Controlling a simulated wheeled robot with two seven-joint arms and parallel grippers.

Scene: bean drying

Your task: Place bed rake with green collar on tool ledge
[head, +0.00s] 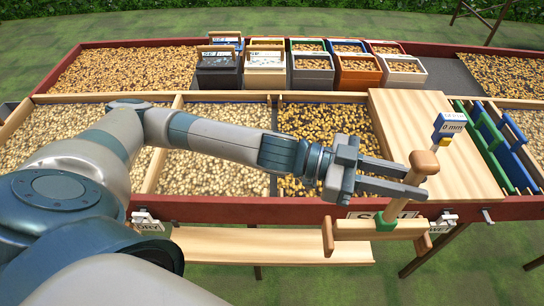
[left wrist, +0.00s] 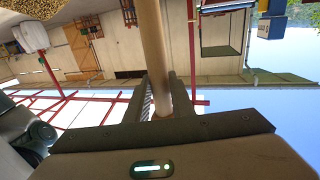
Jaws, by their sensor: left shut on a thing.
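The bed rake (head: 376,232) has a pale wooden handle with a rounded knob, a green collar (head: 386,221) and a wooden crossbar head. My left gripper (head: 395,178) is shut on its handle, knob up and head down, in front of the bed's red front edge. In the left wrist view the handle (left wrist: 152,45) runs between the fingers. The pale wooden ledge (head: 270,246) hangs along the bed's front, below the red edge. The rake head shows at and above its right end; I cannot tell whether they touch. My right gripper is not in view.
Bean beds (head: 215,170) lie behind the ledge. A wooden board (head: 445,140) carries a blue gauge marked 0 mm (head: 449,125). Blue and green racks (head: 500,145) stand at the right, several crates (head: 312,68) at the back. Small clips (head: 144,217) sit on the front edge.

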